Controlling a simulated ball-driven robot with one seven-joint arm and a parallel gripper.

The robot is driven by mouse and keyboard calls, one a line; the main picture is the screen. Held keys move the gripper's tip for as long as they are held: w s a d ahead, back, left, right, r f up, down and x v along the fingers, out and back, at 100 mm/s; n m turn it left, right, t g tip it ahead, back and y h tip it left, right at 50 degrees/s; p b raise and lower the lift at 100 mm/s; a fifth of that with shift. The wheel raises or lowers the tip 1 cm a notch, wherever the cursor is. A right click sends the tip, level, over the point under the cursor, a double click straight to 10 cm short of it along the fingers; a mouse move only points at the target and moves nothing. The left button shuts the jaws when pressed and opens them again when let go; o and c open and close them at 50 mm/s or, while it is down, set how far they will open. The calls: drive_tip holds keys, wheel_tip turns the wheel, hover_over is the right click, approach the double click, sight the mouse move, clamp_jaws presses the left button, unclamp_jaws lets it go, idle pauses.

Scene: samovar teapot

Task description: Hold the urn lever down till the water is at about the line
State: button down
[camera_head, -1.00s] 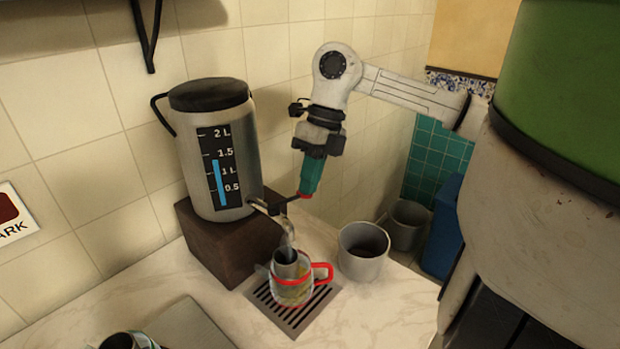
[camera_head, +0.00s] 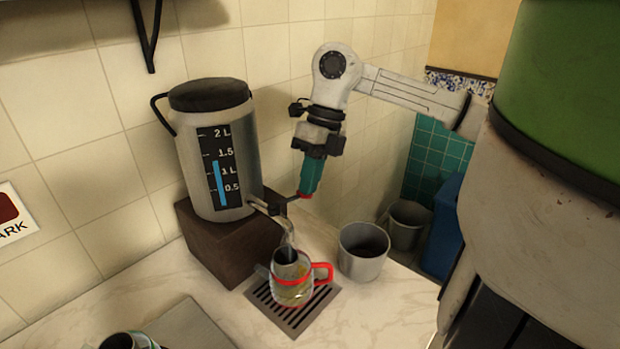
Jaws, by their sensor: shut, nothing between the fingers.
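The metal urn (camera_head: 243,150) stands on a brown block, with a black lid and a gauge (camera_head: 220,172) marked up to 2 L; its blue bar reaches a little above the 1 L mark. Water runs from the spout (camera_head: 268,208) down into a clear glass teapot (camera_head: 291,292) with a red band and red handle, which stands on a drip grate. A grey inner cylinder sits in the teapot's mouth. The water surface against the red line is hard to make out. My gripper (camera_head: 305,194), teal with a red tip, is shut and empty, its tip at the dark lever (camera_head: 283,203) beside the spout.
A grey metal pot (camera_head: 363,252) stands right of the grate (camera_head: 318,306). A grey bin (camera_head: 408,224) and a blue box (camera_head: 443,228) are behind it. The tiled wall (camera_head: 90,130) closes the back. A tray (camera_head: 190,328) lies at the front left.

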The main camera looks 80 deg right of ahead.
drive_tip(key=shift+r, duration=0.1)
idle(0.7)
drive_tip(key=shift+r, duration=0.75)
